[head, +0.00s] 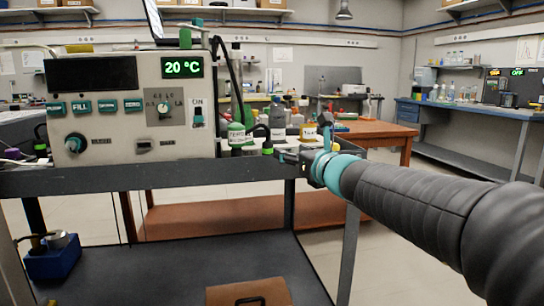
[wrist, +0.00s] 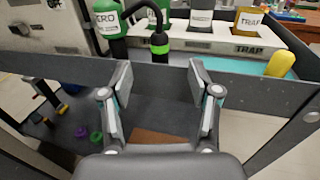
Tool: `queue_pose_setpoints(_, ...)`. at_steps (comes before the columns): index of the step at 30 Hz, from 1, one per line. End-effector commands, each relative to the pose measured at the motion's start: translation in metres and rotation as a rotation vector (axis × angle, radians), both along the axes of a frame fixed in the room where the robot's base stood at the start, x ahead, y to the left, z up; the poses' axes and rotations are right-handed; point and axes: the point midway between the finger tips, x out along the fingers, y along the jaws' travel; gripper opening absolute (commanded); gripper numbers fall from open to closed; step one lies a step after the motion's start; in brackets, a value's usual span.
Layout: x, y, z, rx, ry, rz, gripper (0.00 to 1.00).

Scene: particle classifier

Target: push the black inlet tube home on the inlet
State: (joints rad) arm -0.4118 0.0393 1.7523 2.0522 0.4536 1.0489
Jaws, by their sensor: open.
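In the wrist view a black tube (wrist: 158,16) arches from beside the green ZERO bottle (wrist: 109,18) down to a black end piece with a bright green band (wrist: 160,46). The banded end also shows in the head view (head: 267,149), just left of my gripper. I cannot tell whether this is the inlet tube or how far it is seated; the inlet is not clearly visible. My gripper (wrist: 160,70) is open and empty, its fingers spread below the banded end in the wrist picture. In the head view my gripper (head: 291,157) is at the bench edge, right of the classifier (head: 130,105).
A yellow object (wrist: 280,63) lies farther right. The dark bench rail (wrist: 60,62) runs beneath. A lower shelf (head: 180,275) holds a brown item (head: 248,293).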

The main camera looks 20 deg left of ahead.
Motion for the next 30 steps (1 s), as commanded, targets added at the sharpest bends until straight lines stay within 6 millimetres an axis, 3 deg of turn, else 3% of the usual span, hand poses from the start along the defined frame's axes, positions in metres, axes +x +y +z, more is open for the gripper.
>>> queue_pose_setpoints(9,0.037,0.041,-0.001,-0.003,0.000,0.002,0.61)
queue_pose_setpoints(20,0.056,0.060,-0.001,-0.003,-0.001,0.001,0.61)
queue_pose_setpoints(30,0.084,0.090,-0.004,-0.004,-0.002,0.001,0.61)
